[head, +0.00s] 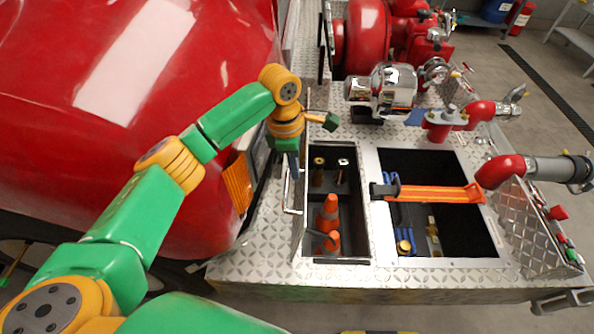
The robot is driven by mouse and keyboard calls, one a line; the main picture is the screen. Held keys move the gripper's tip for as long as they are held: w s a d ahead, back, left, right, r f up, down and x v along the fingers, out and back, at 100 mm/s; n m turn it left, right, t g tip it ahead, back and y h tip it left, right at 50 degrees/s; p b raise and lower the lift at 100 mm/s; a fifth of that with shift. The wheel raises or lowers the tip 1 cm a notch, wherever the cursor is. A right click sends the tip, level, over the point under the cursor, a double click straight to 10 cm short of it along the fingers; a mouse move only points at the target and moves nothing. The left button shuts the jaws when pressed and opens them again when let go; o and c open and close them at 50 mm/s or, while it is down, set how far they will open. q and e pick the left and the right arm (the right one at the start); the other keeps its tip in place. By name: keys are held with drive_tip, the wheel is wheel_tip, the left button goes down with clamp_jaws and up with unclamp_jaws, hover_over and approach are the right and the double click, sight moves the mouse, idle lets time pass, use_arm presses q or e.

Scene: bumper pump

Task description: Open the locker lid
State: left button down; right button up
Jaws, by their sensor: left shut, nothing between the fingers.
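The locker (330,255) is an open compartment in the diamond-plate deck, with orange cones (328,212) and brass fittings inside. A narrow plate with a bar handle (290,197) stands along its left edge; it appears to be the locker lid, raised and seen almost edge-on. My left gripper (294,172) points down beside the upper end of this plate. It is shut and empty. I cannot tell whether it touches the plate. My right gripper is not in view.
A second open bay (440,262) to the right holds tools, with an orange strap (436,193) across it. Chrome and red pump pipes (503,172) stand behind and to the right. The large red body (130,110) fills the left side.

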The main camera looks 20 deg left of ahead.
use_arm(q)
drive_tip(key=f, duration=0.3)
drive_tip(key=shift+w+d+f, duration=0.2)
drive_tip(key=shift+w+f, duration=0.2)
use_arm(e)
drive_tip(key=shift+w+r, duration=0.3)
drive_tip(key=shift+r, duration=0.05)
use_arm(q)
drive_tip(key=d, duration=0.1)
drive_tip(key=w+d, duration=0.1)
drive_tip(key=d, duration=0.2)
drive_tip(key=shift+w+d+f, duration=0.2)
drive_tip(key=shift+d+f, duration=0.15)
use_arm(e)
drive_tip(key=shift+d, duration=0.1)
